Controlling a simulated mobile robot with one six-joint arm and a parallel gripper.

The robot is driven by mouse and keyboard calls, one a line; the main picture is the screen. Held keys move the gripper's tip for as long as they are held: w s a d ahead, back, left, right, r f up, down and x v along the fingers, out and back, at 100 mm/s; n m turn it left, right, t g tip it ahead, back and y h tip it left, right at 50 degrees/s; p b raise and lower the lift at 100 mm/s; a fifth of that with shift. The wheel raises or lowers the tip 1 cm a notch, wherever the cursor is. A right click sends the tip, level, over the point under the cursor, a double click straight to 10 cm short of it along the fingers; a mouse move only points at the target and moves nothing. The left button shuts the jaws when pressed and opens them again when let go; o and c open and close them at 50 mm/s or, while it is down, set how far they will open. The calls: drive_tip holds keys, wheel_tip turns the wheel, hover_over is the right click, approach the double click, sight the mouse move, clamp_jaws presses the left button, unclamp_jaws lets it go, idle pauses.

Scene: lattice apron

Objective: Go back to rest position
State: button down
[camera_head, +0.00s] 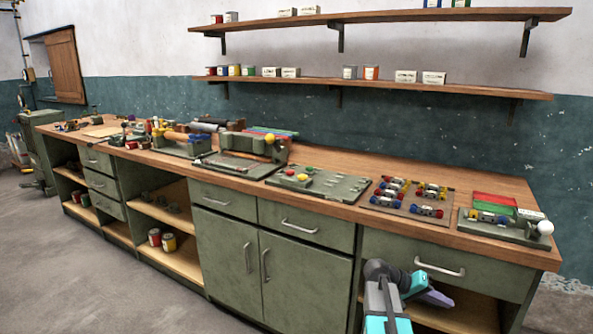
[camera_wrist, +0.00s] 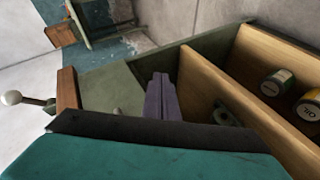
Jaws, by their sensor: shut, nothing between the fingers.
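My gripper (camera_head: 440,298) is at the bottom right of the head view, low in front of the workbench's right end. Its purple fingers are together and hold nothing. In the wrist view the shut fingers (camera_wrist: 158,85) show in the middle, in front of the green cabinet. The teal body of my arm fills the lower part of that view. The gripper is below the bench top and touches no loose object that I can see.
The long wooden bench top (camera_head: 330,204) carries fixtures, including a board with red and blue parts (camera_head: 408,198) and a white-knobbed fixture (camera_head: 500,232). Drawers and open shelves lie below it; cans (camera_wrist: 278,80) stand on one. Wall shelves (camera_head: 380,84) hang above. The floor (camera_head: 90,270) at left is clear.

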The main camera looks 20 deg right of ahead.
drive_tip(key=s+a+f+n+t+y+p, duration=0.15)
drive_tip(key=a+f+n+y+p, duration=0.35)
drive_tip(key=a+f, duration=1.85)
drive_tip(key=s+a+f+n+y+p, duration=0.1)
drive_tip(key=s+a+f+y, duration=0.1)
drive_tip(key=s+a, duration=0.4)
drive_tip(key=s+a+f+n+g+y+p, duration=0.1)
drive_tip(key=s+a+f, duration=0.3)
drive_tip(key=a, duration=0.8)
drive_tip(key=s+a+f+n+y+p, duration=0.1)
drive_tip(key=s+a+f+n+y, duration=0.1)
drive_tip(key=s+a, duration=0.5)
drive_tip(key=shift+s+a+f+n+y+p, duration=0.35)
drive_tip(key=shift+a+f+y, duration=0.3)
drive_tip(key=shift+a, duration=0.45)
drive_tip(key=shift+w+r+g, duration=0.1)
drive_tip(key=shift+g, duration=0.15)
drive_tip(key=shift+s, duration=0.2)
